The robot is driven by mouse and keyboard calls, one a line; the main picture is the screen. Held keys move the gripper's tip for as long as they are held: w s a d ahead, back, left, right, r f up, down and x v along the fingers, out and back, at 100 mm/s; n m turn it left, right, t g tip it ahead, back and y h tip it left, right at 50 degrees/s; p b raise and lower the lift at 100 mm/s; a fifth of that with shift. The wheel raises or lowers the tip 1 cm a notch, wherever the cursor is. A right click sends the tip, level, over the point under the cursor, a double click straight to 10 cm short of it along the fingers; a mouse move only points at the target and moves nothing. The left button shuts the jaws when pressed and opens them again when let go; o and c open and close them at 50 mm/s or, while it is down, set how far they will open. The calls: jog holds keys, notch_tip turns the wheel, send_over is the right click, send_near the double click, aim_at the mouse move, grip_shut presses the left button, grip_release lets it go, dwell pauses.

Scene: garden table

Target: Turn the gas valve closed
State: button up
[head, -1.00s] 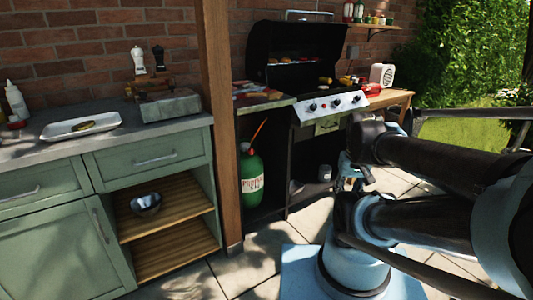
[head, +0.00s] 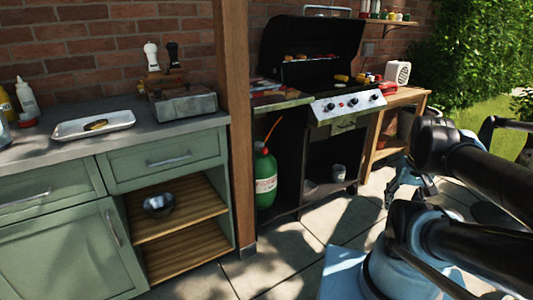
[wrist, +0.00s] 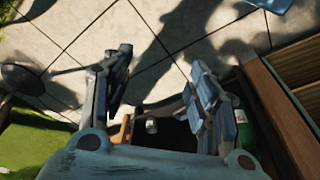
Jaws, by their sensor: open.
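A green gas bottle (head: 265,178) with a white label stands in the open bay under the left side of the grill. An orange hose (head: 272,130) rises from its top. In the wrist view a strip of the green bottle (wrist: 243,130) shows at the right, partly behind a finger. My gripper (wrist: 160,88) is open and empty over the paving. In the head view my gripper (head: 405,180) is to the right of the bottle, in front of the grill, and well apart from it.
The black grill (head: 312,45) has its lid up and food on it. A wooden post (head: 236,130) stands just left of the bottle, beside a green cabinet (head: 165,160). A white cup (head: 338,172) sits on the grill's lower shelf. Open paving (head: 290,255) lies in front.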

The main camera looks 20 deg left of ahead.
jog(key=w+a+r+n+t+y, duration=0.15)
jog(key=w+a, duration=0.25)
jog(key=w, duration=0.5)
jog(key=w+a+r+n+t+y, duration=0.1)
jog(key=w+a+r+n, duration=0.15)
jog(key=w+a, duration=0.4)
jog(key=n+t+y, duration=0.4)
jog(key=n+y, duration=0.1)
jog(key=y, duration=0.3)
send_over(266, 150)
jog(key=s+d, duration=1)
jog(key=d, duration=0.1)
notch_tip(266, 150, down, 18)
jog(key=x, duration=1.7)
jog(key=shift+w+d+f, duration=0.25)
jog(key=c, duration=1.1)
